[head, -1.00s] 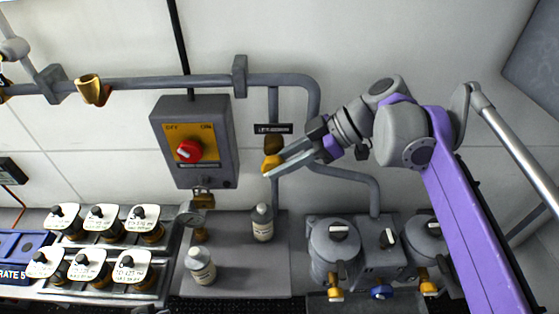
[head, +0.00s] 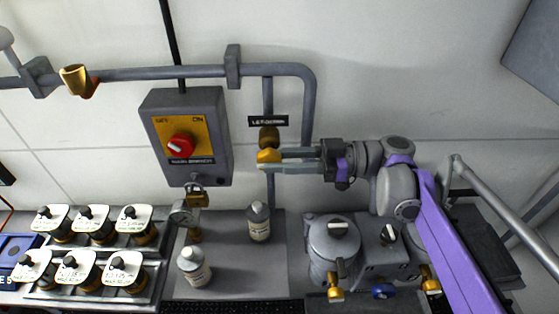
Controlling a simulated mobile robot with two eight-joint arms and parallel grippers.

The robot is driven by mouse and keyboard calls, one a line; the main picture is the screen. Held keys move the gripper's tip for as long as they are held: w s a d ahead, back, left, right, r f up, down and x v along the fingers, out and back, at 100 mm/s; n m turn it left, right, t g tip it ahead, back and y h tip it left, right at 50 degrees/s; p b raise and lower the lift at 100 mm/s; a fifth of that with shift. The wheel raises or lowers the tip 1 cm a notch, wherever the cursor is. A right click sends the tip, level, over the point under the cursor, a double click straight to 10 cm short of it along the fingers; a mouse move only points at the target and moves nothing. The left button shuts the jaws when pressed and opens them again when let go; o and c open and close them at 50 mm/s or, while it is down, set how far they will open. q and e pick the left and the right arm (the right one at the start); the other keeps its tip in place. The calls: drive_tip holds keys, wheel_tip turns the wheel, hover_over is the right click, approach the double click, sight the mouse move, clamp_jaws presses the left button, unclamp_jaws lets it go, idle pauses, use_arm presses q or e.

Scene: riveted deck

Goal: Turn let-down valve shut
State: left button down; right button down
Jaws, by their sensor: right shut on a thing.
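The let-down valve (head: 268,138) sits on a vertical pipe in the middle of the head view, below a black label (head: 268,121). Its brass body shows, with a yellow handle (head: 267,157) at its lower front. My right gripper (head: 272,161) comes in from the right, and its fingers are shut on the yellow handle. The fingers lie about level and partly cover the handle's right side. My left gripper is not in view.
A switch box (head: 187,137) with a red knob hangs left of the valve. Two bottles (head: 259,222) (head: 194,267) stand on the grey bench below. Several white-tagged items (head: 134,219) fill the lower left.

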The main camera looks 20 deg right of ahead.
idle(0.4)
drive_tip(key=c, duration=0.6)
unclamp_jaws()
drive_tip(key=shift+a, duration=0.1)
